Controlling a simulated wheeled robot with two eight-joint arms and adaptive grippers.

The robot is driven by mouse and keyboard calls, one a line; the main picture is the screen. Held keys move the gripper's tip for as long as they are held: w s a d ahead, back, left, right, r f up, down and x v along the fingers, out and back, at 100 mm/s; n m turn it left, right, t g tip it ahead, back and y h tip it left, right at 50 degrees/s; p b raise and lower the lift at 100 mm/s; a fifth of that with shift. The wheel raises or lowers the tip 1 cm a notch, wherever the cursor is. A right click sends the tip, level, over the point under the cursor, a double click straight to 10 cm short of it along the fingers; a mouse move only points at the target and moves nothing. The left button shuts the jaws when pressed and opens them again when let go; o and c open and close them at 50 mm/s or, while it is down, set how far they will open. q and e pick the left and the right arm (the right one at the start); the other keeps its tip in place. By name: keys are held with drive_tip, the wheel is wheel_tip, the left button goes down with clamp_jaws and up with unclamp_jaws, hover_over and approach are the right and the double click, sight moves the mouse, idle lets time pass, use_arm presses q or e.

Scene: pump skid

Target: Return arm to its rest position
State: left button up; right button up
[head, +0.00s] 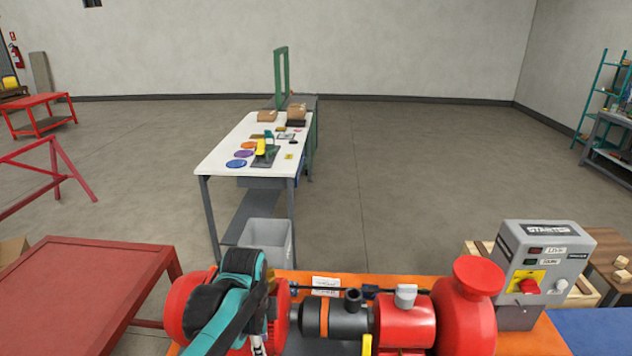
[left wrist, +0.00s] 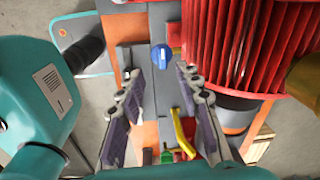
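My left arm (head: 232,300) comes in at the lower left of the head view, in front of the red motor (head: 190,300). Its gripper is not clearly visible there. In the left wrist view my left gripper (left wrist: 160,82) is open, its two fingers apart with nothing held between them. Beyond the fingertips is a blue knob (left wrist: 161,57) on a grey strip. A yellow handle (left wrist: 181,130) shows between the fingers, close to the right one. The finned red motor (left wrist: 240,45) is beside the right finger. My right gripper is in neither view.
The orange skid (head: 540,335) carries a black coupling section (head: 335,318), a red pump (head: 465,310) and a grey starter box (head: 545,262). A red table (head: 75,290) stands left, a grey bin (head: 268,238) behind, and a white table (head: 225,160) farther back. Open floor lies beyond.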

use_arm(q)
drive_tip(key=s+a+f+n+t+b, duration=0.4)
drive_tip(key=s+n, duration=0.6)
drive_tip(key=n, duration=0.6)
drive_tip(key=shift+f+n+t+b, duration=0.3)
drive_tip(key=shift+f+t+b, duration=0.9)
drive_tip(key=shift+f+b, duration=0.7)
drive_tip(key=shift+s+f, duration=0.1)
drive_tip(key=shift+f, duration=0.05)
